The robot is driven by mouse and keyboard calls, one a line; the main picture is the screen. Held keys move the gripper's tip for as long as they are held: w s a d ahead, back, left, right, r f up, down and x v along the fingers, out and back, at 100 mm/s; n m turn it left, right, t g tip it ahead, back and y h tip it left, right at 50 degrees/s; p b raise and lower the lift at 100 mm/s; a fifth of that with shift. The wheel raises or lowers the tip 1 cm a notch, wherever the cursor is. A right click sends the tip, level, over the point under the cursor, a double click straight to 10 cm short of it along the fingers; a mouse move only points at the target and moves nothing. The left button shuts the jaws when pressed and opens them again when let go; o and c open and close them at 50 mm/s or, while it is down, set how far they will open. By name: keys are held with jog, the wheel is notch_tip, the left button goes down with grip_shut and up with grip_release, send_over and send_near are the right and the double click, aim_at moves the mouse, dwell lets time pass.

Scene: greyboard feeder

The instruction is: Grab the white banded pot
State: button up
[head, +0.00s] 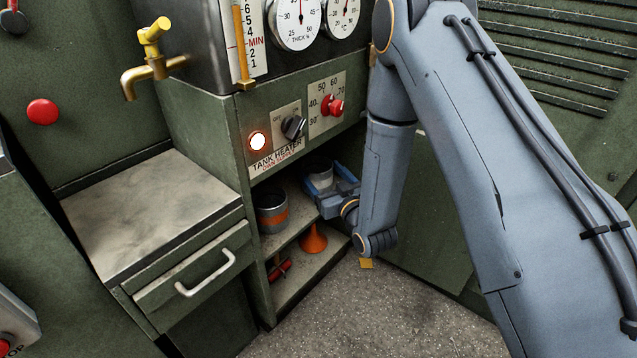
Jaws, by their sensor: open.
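The white banded pot (320,179) stands on the upper shelf of the open cubby under the tank heater panel, at the right side. It is a grey pot with a pale band, partly hidden by my gripper. My gripper (327,187) is open and reaches into the cubby from the right. Its jaws are at the near side of this pot, and the pot seems to lie between or just beyond them. I cannot tell whether they touch it.
A grey pot with an orange band (272,213) stands to the left on the same shelf (285,240). An orange funnel (313,240) and a red-handled item (280,270) are on the lower shelf. The panel overhangs the cubby closely. The metal worktop (150,215) is bare.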

aim_at(311, 160)
jog(key=shift+b+x, duration=1.7)
jog(key=shift+x, duration=1.8)
jog(key=shift+c, duration=0.4)
jog(key=c, duration=0.8)
jog(key=shift+r, duration=0.15)
